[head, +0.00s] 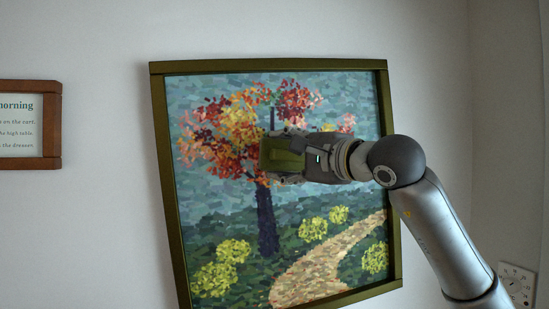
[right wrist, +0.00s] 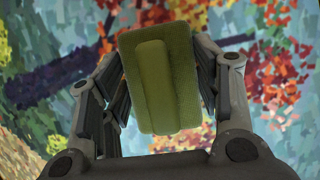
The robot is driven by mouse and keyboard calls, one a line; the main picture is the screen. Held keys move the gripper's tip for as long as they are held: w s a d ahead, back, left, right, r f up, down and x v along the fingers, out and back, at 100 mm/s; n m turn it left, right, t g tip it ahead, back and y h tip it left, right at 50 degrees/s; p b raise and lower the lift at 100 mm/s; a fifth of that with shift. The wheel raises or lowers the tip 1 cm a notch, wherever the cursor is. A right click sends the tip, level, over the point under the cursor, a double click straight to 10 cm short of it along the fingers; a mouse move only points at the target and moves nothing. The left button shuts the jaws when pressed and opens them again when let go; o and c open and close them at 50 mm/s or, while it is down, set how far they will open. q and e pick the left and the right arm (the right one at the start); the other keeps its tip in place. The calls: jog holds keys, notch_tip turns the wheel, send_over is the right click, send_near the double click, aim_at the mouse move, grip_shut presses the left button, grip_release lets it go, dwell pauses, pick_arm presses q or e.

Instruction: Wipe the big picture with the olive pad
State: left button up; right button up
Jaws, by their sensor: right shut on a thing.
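The big picture (head: 215,225) hangs on the wall in an olive-coloured frame and shows an autumn tree and a path. It hangs slightly tilted. My right gripper (head: 272,155) is in front of the tree's crown and is shut on the olive pad (head: 284,158). In the right wrist view the olive pad (right wrist: 183,85) sits between the fingers of the right gripper (right wrist: 165,95), with the painted surface filling the background. I cannot tell whether the pad touches the picture. My left gripper is not in view.
A small wood-framed sign (head: 22,125) with text hangs on the wall at the left. A dial-like white plate (head: 517,284) is at the lower right, near the wall corner. The wall between sign and picture is bare.

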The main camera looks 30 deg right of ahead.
jog(key=shift+s+d, duration=1)
jog(key=shift+d, duration=2.8)
jog(key=shift+w+a+p, duration=0.3)
jog(key=shift+a, duration=0.75)
jog(key=shift+w+a+p, duration=0.25)
jog(key=shift+a, duration=0.85)
jog(key=shift+w+a+p, duration=0.3)
jog(key=shift+a, duration=0.75)
jog(key=shift+w+a+f, duration=0.15)
jog(key=shift+w+a, duration=0.15)
jog(key=shift+a, duration=0.9)
jog(key=shift+w+a+f, duration=0.1)
jog(key=shift+w+a, duration=0.25)
jog(key=shift+a, duration=0.8)
jog(key=shift+w+a+f, duration=0.15)
jog(key=shift+w+a, duration=0.15)
jog(key=shift+a, duration=0.9)
jog(key=shift+s, duration=0.1)
jog(key=b, duration=0.2)
send_near(244, 159)
jog(key=shift+w+a+r, duration=0.1)
jog(key=shift+w+a, duration=0.65)
jog(key=shift+a, duration=0.25)
jog(key=shift+s+a, duration=0.1)
jog(key=shift+s, duration=0.5)
